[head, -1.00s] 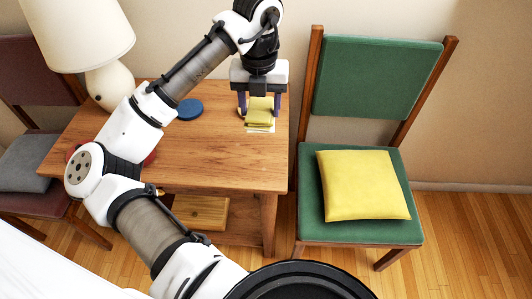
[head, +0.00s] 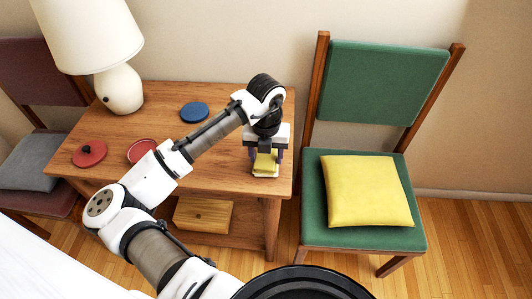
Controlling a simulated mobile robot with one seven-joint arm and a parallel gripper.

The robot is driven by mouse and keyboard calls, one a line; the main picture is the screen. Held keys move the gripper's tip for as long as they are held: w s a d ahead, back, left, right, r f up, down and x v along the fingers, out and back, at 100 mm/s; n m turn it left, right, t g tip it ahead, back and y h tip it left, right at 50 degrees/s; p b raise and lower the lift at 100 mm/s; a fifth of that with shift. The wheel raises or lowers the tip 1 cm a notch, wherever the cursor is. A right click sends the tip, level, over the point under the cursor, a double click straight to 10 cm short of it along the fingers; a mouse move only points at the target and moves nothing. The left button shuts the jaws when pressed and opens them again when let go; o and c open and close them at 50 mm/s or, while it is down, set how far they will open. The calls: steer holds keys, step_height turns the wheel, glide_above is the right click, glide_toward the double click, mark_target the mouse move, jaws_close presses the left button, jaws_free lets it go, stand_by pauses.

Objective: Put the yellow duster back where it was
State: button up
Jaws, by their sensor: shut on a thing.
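The yellow duster (head: 265,163) is between the fingers of my gripper (head: 266,158), over the front right part of the wooden table. My gripper points down and is shut on the duster. A pale edge shows under the duster; I cannot tell whether it is part of it or a separate thing. I also cannot tell whether the duster touches the tabletop. My wrist and fingers hide part of it.
On the table (head: 225,170) are a lamp (head: 122,88), a blue disc (head: 194,112), a red lid-like disc with a dark knob (head: 90,153) and a red dish (head: 142,150). A green chair (head: 375,85) with a yellow cushion (head: 368,190) stands right. A wooden box (head: 203,215) sits below.

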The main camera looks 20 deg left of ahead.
mark_target(266, 158)
steer(key=shift+f, duration=0.15)
steer(key=o, duration=1)
steer(key=shift+c, duration=0.2)
step_height(266, 158, up, 12)
steer(key=shift+r, duration=0.25)
